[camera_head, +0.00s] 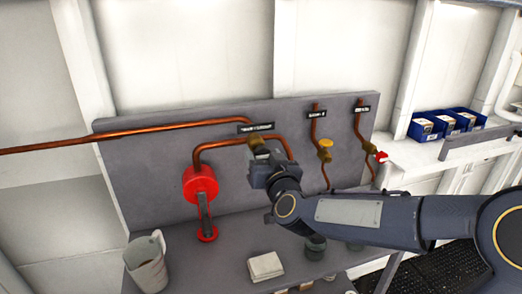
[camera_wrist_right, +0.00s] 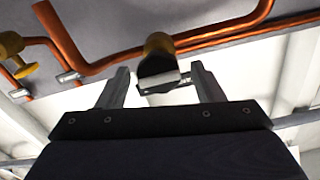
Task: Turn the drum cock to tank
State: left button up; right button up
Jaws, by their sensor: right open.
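A brass cock (camera_head: 256,141) sits on the upper copper pipe, below a dark label plate (camera_head: 255,128) whose text is too small to read. In the right wrist view the cock (camera_wrist_right: 158,45) has a dark, pale-edged handle (camera_wrist_right: 158,82). My right gripper (camera_head: 262,160) is in front of the cock and hides part of it. In the right wrist view the right gripper (camera_wrist_right: 162,78) is open, with one finger on each side of the handle; no contact is visible. My left gripper is not in view.
A red pump (camera_head: 200,183) stands left of the gripper. Yellow (camera_head: 325,143) and red-handled (camera_head: 381,157) valves are on the right. A pale jug (camera_head: 147,261) and white block (camera_head: 266,266) stand on the bench. Blue bins (camera_head: 449,121) stand far right.

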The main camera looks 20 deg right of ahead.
jog(key=shift+w, duration=1.1)
jog(key=shift+c, duration=0.3)
jog(key=c, duration=0.9)
